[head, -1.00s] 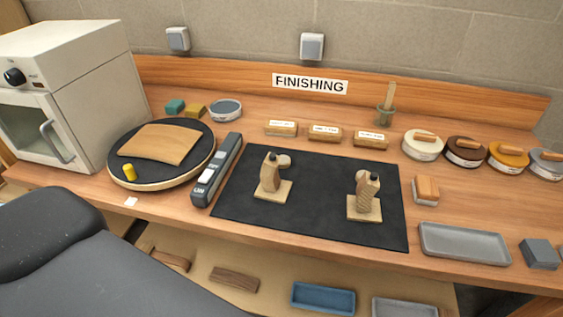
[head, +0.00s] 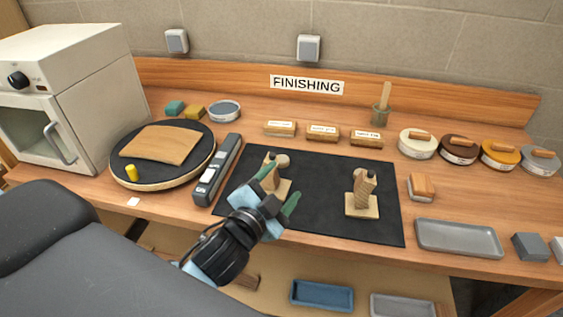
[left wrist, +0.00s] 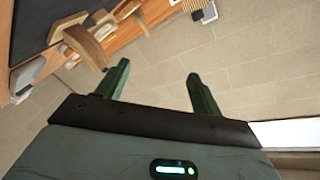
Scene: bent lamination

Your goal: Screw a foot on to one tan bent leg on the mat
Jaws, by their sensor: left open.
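Two tan bent legs stand upright on small square bases on the black mat (head: 325,207). The left leg (head: 283,186) is partly hidden behind my left gripper; the right leg (head: 362,190) is in clear view. A small piece sits at the top of each, too small to identify as a foot. My left gripper (head: 279,190) is open and empty, in front of the left leg with its green fingers spread. My right gripper is not in view.
A turntable (head: 120,176) with a curved tan board (head: 160,144) and a dark grey bar (head: 216,170) lie left of the mat. Labelled blocks (head: 322,132) stand behind it. A sanding block (head: 421,187) and grey tray (head: 458,238) lie right. The mat's middle is clear.

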